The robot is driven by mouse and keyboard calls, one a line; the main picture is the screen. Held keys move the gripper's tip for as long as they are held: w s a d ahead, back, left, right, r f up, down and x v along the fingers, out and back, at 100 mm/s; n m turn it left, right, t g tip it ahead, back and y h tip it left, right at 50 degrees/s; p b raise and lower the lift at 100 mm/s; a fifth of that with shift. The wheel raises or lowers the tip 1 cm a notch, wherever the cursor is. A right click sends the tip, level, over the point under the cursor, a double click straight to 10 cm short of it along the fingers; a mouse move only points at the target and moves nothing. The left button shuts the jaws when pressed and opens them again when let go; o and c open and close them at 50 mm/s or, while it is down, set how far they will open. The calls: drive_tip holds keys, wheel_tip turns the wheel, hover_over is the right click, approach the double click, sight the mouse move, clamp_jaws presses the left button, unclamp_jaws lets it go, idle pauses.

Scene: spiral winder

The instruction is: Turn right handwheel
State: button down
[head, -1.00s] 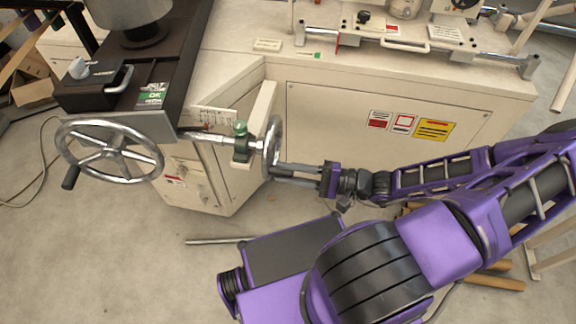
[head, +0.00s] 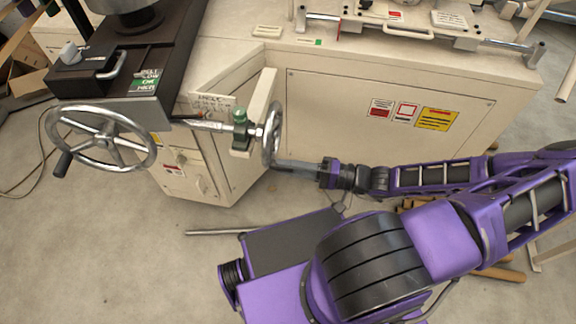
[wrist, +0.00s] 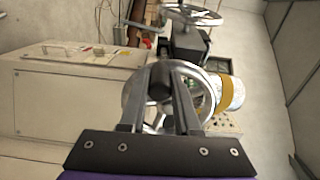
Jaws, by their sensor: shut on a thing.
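The right handwheel (head: 272,135) is a small silver wheel seen nearly edge-on in the head view, on a shaft at the machine's corner. In the wrist view its rim (wrist: 127,95) shows behind my fingers. My gripper (head: 278,165) reaches in from the right to the wheel's lower part. In the wrist view my gripper (wrist: 160,76) is shut on the wheel's dark handle (wrist: 159,82), which lies between the fingertips. The handle is hidden in the head view.
A larger spoked handwheel (head: 103,138) with a black handle is at the left. A green-topped clamp (head: 240,130) sits beside the right wheel on its shaft. The cream machine cabinet (head: 340,120) stands close behind my arm. A metal rod (head: 215,233) lies on the floor.

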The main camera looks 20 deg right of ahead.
drive_tip(key=c, duration=0.6)
unclamp_jaws()
drive_tip(key=v, duration=1.7)
drive_tip(key=shift+s+d+p, duration=0.15)
drive_tip(key=shift+d+p, duration=0.1)
drive_tip(key=shift+p, duration=0.1)
